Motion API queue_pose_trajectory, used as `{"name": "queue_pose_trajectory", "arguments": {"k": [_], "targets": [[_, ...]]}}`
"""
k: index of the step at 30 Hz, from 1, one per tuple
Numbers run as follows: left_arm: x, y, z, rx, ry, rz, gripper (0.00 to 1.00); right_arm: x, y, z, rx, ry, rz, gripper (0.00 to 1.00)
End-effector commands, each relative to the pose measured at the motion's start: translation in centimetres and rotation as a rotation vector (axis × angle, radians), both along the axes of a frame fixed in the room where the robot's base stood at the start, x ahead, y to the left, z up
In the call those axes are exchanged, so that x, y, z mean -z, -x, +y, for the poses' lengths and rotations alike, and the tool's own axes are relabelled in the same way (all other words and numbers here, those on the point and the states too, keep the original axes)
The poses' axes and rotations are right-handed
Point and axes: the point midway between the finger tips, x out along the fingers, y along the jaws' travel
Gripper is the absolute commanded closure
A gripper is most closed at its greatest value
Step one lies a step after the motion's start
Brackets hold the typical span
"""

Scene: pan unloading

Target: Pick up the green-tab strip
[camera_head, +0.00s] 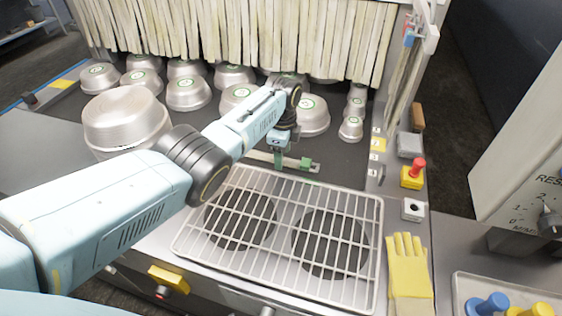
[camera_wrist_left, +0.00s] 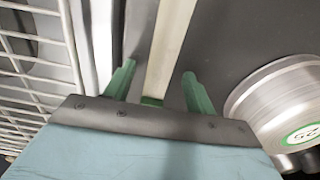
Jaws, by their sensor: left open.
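The green-tab strip (camera_head: 260,156) is a thin pale bar lying across the dark belt, just behind the wire rack, with a green tab (camera_head: 306,164) near its right end. My left gripper (camera_head: 279,162) points down over the strip. In the left wrist view, its two green fingers (camera_wrist_left: 158,72) stand apart, with the pale strip (camera_wrist_left: 172,45) running between them and clear of both. A bit of green (camera_wrist_left: 152,101) shows at the strip's near end, partly hidden by the gripper body. My right gripper is in neither view.
The wire rack (camera_head: 336,218) lies in front of the strip. Several metal pans (camera_head: 188,93) stand behind, and one pan (camera_wrist_left: 285,100) is close beside the gripper. A red-topped button (camera_head: 416,170) and yellow gloves (camera_head: 408,268) are at the right. A strip curtain (camera_head: 230,28) hangs behind.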

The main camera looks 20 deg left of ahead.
Motion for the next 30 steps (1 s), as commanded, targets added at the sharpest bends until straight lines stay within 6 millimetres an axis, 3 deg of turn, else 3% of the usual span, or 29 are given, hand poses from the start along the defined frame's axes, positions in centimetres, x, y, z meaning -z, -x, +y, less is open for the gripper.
{"name": "queue_pose_trajectory", "arguments": {"k": [8,20,26,30], "targets": [[0.4,0.0,0.0,0.001,0.0,-0.001,0.45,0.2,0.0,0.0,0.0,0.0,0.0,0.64],[0.4,0.0,0.0,0.0,0.0,-0.001,0.94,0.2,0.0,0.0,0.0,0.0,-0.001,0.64],[0.3,0.0,0.0,0.0,0.0,-0.001,0.94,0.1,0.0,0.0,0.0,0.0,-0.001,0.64],[-0.8,-0.1,0.0,0.001,0.001,-0.004,0.94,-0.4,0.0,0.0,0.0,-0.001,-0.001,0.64]]}}
